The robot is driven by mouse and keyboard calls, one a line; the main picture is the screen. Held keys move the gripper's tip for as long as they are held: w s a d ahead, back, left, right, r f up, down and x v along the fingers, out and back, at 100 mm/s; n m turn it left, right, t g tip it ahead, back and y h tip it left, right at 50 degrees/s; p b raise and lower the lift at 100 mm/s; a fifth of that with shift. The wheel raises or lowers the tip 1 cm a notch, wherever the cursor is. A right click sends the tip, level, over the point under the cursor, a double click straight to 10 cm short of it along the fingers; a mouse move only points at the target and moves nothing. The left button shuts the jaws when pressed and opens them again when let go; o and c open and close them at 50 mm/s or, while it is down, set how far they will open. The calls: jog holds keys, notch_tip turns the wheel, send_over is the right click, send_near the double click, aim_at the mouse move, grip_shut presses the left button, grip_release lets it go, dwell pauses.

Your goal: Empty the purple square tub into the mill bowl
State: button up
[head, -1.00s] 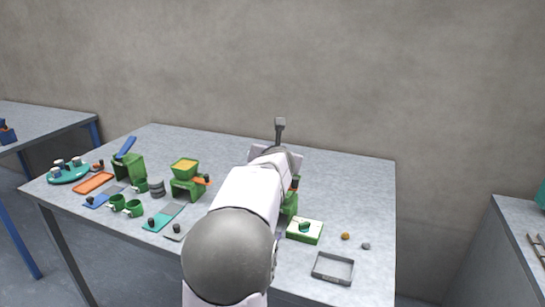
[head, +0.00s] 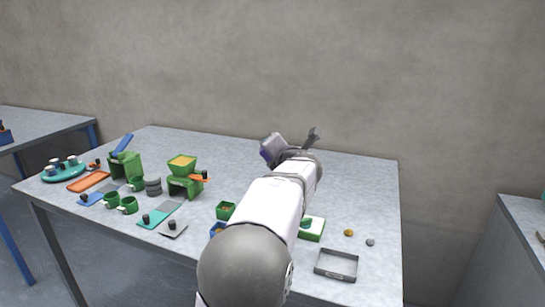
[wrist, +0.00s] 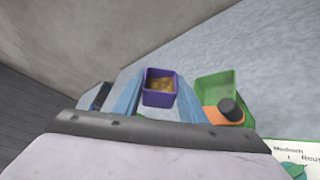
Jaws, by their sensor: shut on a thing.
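The purple square tub (wrist: 160,92) sits between the two blue fingers of my gripper (wrist: 158,80) in the wrist view, with orange-brown powder inside. My gripper is shut on it. In the head view the tub shows only as a small purple patch (head: 266,156) at my gripper, above the back middle of the table. A green mill (head: 185,187) stands left of it, with an orange lever. The bowl (head: 182,163) on top of the mill holds yellow-orange powder. My gripper is right of the mill and apart from it.
A green box (head: 226,210) and a blue one (head: 217,229) are partly beside my arm. A green machine with a blue lid (head: 123,144), green cups (head: 128,206) and flat trays crowd the left. A grey tray (head: 336,265) lies front right. The back middle table is bare.

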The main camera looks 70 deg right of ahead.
jog(key=m+b, duration=0.1)
jog(key=f+m+t+b, duration=0.1)
jog(key=m+t+b, duration=0.1)
jog(key=m+b, duration=0.1)
jog(key=shift+s+d+f+h, duration=0.15)
jog(key=shift+s+f+h, duration=0.2)
jog(key=shift+h, duration=0.05)
jog(key=m, duration=0.1)
jog(key=m+b, duration=0.1)
jog(key=m+t+b, duration=0.1)
jog(key=shift+s+d+f+h, duration=0.1)
jog(key=shift+s+f+h, duration=0.2)
jog(key=shift+f+h, duration=0.1)
jog(key=m+b, duration=0.1)
jog(key=m, duration=0.1)
jog(key=m+h+b, duration=0.1)
jog(key=m, duration=0.1)
jog(key=shift+s+d+m+h, duration=0.1)
jog(key=shift+s+m+h, duration=0.2)
jog(key=shift+s, duration=0.05)
jog(key=shift+s+d+r+m+h+b, duration=0.15)
jog(key=shift+m+h+b, duration=0.3)
jog(key=shift+m, duration=0.5)
jog(key=shift+s+a+r+m+h+b, duration=0.15)
jog(key=shift+m+h+b, duration=0.3)
jog(key=shift+m, duration=0.5)
jog(key=shift+d, duration=0.1)
